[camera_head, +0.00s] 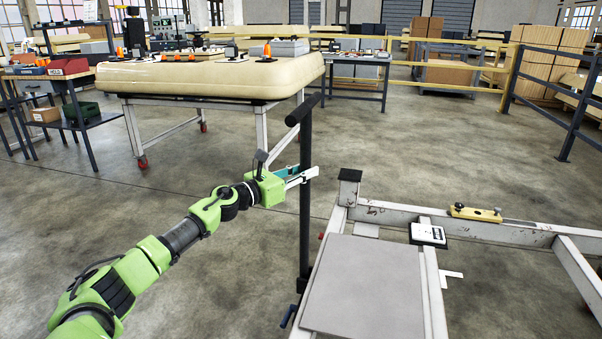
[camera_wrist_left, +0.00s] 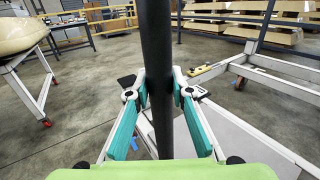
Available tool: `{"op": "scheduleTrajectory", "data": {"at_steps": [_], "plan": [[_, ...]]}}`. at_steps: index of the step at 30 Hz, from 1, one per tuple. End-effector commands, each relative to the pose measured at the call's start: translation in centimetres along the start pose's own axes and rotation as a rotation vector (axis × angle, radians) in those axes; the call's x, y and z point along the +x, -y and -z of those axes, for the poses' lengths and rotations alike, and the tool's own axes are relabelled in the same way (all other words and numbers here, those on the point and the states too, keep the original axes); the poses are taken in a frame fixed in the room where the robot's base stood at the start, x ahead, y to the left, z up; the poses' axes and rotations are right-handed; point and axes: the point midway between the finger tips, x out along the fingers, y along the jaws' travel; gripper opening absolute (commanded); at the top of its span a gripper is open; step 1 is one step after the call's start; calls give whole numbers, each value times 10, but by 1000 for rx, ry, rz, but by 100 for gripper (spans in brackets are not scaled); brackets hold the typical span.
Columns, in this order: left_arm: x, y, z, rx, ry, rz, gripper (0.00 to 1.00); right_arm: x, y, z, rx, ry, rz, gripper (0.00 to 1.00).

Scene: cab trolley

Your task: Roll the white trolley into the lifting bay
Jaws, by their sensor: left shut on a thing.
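A low white trolley frame (camera_head: 385,212) with worn paint stands at the right. A grey flat plate (camera_head: 365,285) lies on its near part. A black T-topped handle post (camera_head: 305,220) stands upright at its near left corner. My left gripper (camera_head: 304,178) is shut on this post below its crossbar. In the left wrist view the post (camera_wrist_left: 157,40) passes between the two teal-padded fingers (camera_wrist_left: 158,92). My right gripper is not in view. I cannot make out a marked lifting bay.
A white-legged stand (camera_head: 262,130) on red castors bears a large cream panel (camera_head: 200,82) behind the post. Dark shelving (camera_head: 75,120) is at the left. A yellow and dark railing (camera_head: 505,75) runs across the back right. Open concrete floor (camera_head: 220,165) lies left and beyond.

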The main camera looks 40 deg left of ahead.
Motion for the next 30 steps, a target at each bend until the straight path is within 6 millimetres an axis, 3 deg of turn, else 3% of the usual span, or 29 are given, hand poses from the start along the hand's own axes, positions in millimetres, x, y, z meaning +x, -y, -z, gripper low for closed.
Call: {"op": "scheduleTrajectory", "data": {"at_steps": [1, 14, 15, 17, 30], "plan": [[2, 12, 2, -7, -2, 28, 0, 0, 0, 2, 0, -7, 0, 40], [2, 11, 3, -7, -4, 27, 0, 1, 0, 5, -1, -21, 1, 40], [2, 10, 3, -6, -4, 25, 28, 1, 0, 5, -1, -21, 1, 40], [2, 10, 2, -6, -4, 23, 40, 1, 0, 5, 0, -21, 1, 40], [-2, 6, 3, -4, -4, 17, 40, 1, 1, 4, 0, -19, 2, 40]]}}
